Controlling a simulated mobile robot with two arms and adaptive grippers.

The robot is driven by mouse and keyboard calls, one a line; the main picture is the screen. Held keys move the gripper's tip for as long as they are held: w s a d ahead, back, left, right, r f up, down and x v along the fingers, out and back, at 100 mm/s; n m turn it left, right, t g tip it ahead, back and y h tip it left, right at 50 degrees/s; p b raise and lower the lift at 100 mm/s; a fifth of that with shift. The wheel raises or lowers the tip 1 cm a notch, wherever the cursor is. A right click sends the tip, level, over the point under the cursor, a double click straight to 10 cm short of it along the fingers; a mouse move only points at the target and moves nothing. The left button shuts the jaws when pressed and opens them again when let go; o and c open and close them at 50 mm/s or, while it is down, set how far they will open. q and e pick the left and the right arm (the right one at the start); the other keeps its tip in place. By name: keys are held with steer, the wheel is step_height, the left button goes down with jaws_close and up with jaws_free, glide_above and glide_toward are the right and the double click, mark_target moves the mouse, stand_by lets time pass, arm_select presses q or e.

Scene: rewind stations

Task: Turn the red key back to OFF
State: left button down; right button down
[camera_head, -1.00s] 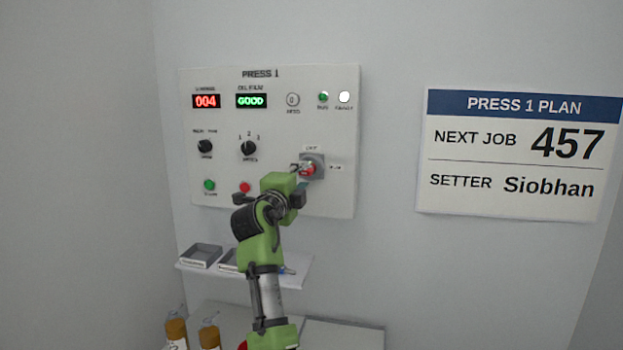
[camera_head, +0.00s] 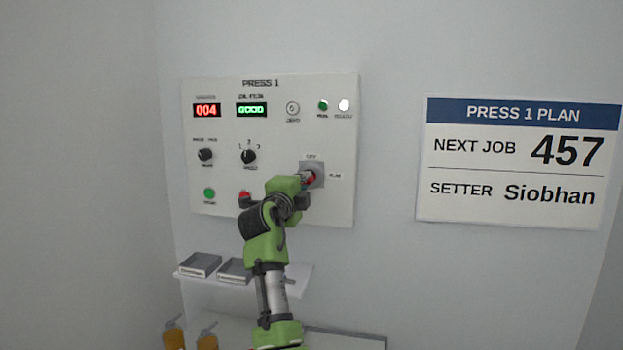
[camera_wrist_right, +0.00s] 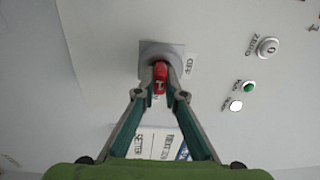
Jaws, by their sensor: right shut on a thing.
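The red key (camera_head: 311,179) sits in a grey square switch plate (camera_head: 319,167) at the lower right of the PRESS 1 panel (camera_head: 280,130). My right gripper (camera_head: 307,180) reaches it from the lower left and covers part of it. In the right wrist view the red key (camera_wrist_right: 160,77) stands between the two fingertips of my right gripper (camera_wrist_right: 160,70), which is shut on it. The OFF label (camera_wrist_right: 189,65) shows beside the plate there. The key's exact angle is hard to tell. My left gripper is out of view.
The panel has a red 004 display (camera_head: 206,110), a green display (camera_head: 251,109), black knobs (camera_head: 249,156) and a green button (camera_head: 209,193). A shelf (camera_head: 296,279) with grey trays (camera_head: 199,265) is below. A PRESS 1 PLAN sign (camera_head: 518,160) hangs at right.

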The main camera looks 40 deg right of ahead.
steer(key=n+p, duration=0.1)
steer(key=n, duration=0.3)
steer(key=shift+n+t+p, duration=0.3)
steer(key=shift+n+p, duration=0.2)
steer(key=shift+n, duration=0.4)
steer(key=shift+s+f+n, duration=0.1)
steer(key=shift+f+n, duration=0.05)
steer(key=shift+n, duration=0.25)
